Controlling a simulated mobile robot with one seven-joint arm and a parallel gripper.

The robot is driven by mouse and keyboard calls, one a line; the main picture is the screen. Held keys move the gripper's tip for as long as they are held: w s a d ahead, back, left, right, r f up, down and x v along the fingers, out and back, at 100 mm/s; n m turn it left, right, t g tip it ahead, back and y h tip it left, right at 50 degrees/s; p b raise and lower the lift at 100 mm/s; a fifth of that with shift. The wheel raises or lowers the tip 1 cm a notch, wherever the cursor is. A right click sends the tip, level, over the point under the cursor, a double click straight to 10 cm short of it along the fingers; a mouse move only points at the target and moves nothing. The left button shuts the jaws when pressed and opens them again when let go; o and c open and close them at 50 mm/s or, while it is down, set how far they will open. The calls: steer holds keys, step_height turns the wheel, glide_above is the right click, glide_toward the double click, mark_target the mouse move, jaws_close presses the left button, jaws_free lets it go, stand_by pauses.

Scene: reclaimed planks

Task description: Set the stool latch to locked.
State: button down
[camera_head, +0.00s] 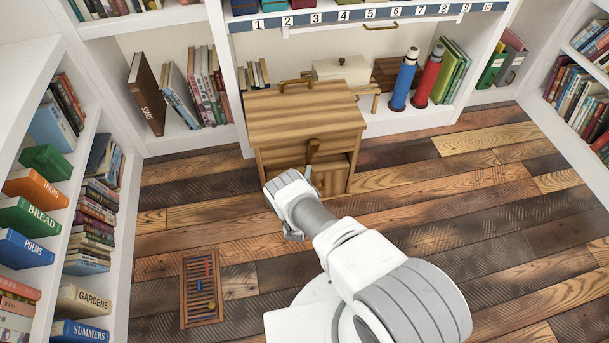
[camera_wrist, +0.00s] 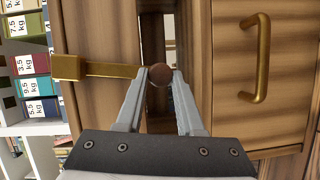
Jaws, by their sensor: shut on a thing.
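The stool (camera_head: 295,120) is a boxy wooden cabinet standing on the plank floor against the back shelves. Its brass latch (camera_head: 313,151) shows on the front face. In the wrist view the latch (camera_wrist: 105,69) is a brass bar with a square block at its left end, reaching toward the fingers. A round brown knob (camera_wrist: 160,75) sits between the fingertips. My gripper (camera_wrist: 160,80) is shut on this knob. In the head view my gripper (camera_head: 308,174) is at the stool's front, partly hidden by my wrist. I see no lock marking.
A brass pull handle (camera_wrist: 256,58) is on the wooden panel to the right. Blue (camera_head: 404,80) and red (camera_head: 428,78) bottles stand right of the stool. A slatted wooden tray (camera_head: 201,290) lies on the floor at left. The floor to the right is clear.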

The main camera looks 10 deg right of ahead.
steer(key=shift+s+d+f, duration=0.1)
steer(key=shift+s+d, duration=0.05)
steer(key=shift+d, duration=0.15)
steer(key=c, duration=0.5)
jaws_free()
steer(key=shift+c, duration=0.2)
steer(key=shift+a, duration=0.15)
